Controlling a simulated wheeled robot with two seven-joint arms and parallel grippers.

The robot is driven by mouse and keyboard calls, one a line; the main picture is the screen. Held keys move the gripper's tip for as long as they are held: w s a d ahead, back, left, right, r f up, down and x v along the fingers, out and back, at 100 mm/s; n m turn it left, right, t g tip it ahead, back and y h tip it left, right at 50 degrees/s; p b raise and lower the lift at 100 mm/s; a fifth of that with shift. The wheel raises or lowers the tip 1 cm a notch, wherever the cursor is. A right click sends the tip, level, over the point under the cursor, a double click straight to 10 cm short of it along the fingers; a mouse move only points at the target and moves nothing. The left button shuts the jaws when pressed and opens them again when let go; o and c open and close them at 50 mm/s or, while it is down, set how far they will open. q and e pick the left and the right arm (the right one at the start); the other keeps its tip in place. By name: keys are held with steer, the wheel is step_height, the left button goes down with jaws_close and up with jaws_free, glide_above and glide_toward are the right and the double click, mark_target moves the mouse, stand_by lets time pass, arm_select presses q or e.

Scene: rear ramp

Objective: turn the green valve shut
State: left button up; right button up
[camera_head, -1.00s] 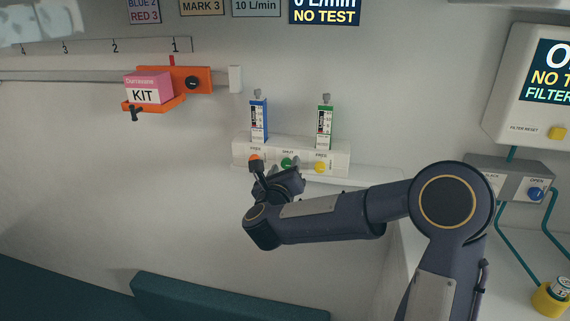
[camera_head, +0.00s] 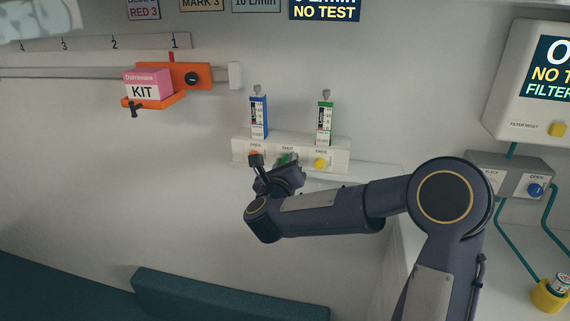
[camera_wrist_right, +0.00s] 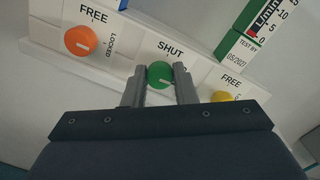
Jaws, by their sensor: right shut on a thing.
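The green valve (camera_wrist_right: 159,72) is a round knob with a short white mark, below the word SHUT on a white panel (camera_wrist_right: 195,62). My right gripper (camera_wrist_right: 159,84) has one finger on each side of the knob and is shut on it. In the head view the green valve (camera_head: 284,157) is partly hidden by my right gripper (camera_head: 275,165). My left gripper is in neither view.
An orange knob (camera_wrist_right: 81,41) marked FREE and LOCKED is left of the green one, and a yellow knob (camera_wrist_right: 222,97) is right. Blue (camera_head: 259,118) and green (camera_head: 325,121) gauges stand above. An orange bracket (camera_head: 158,102) holds a pink kit box (camera_head: 148,84).

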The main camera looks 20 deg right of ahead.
steer(key=shift+n, duration=0.3)
steer(key=n+b, duration=0.1)
steer(key=n, duration=0.1)
steer(key=shift+a+n, duration=0.1)
steer(key=shift+n, duration=1.2)
steer(key=n, duration=0.2)
steer(key=shift+n+g, duration=0.3)
steer(key=shift+n, duration=0.1)
steer(key=n+p, duration=0.1)
steer(key=n, duration=0.2)
steer(key=shift+f+n+g+p, duration=0.1)
steer(key=shift+n+g+p, duration=0.2)
steer(key=shift+n+p, duration=1.5)
steer(key=shift+n+b, duration=0.8)
steer(key=shift+n, duration=0.1)
steer(key=o, duration=1)
